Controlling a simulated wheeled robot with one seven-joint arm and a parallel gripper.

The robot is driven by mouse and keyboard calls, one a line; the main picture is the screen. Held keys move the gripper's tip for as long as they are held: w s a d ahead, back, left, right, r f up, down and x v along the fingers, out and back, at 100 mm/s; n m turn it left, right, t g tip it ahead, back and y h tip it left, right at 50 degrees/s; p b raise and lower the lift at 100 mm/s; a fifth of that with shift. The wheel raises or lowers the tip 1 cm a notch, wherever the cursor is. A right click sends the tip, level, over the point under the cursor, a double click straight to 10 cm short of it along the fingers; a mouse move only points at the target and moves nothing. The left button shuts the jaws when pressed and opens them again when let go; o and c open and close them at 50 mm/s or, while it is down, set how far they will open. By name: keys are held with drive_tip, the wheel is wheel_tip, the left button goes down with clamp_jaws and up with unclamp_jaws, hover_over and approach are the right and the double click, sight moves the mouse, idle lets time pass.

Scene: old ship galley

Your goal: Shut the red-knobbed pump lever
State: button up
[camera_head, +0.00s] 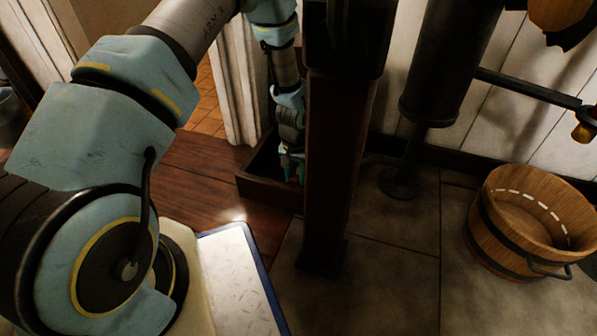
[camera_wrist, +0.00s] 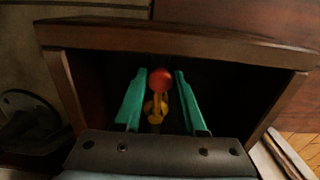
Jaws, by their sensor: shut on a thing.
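The red knob (camera_wrist: 160,79) shows in the wrist view on a short yellow lever (camera_wrist: 155,108), in front of the dark inside of an open wooden box (camera_wrist: 180,40). My gripper (camera_wrist: 160,80) has its two teal fingers on either side of the knob and is shut on it. In the head view my gripper (camera_head: 291,165) reaches down into the wooden box (camera_head: 262,193), beside a dark wooden post. The post hides part of the box, and I cannot make out the red knob there.
The dark post (camera_head: 340,170) stands close to the right of my gripper. A dark upright pipe (camera_head: 450,60) stands by the white wall.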

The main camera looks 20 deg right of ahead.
clamp_jaws()
drive_tip(key=shift+w+a+p, duration=0.3)
drive_tip(key=shift+w+a, duration=0.2)
drive_tip(key=shift+w, duration=0.25)
drive_tip(key=shift+w+a+p, duration=0.3)
drive_tip(key=shift+w+a, duration=0.2)
drive_tip(key=shift+w, duration=0.3)
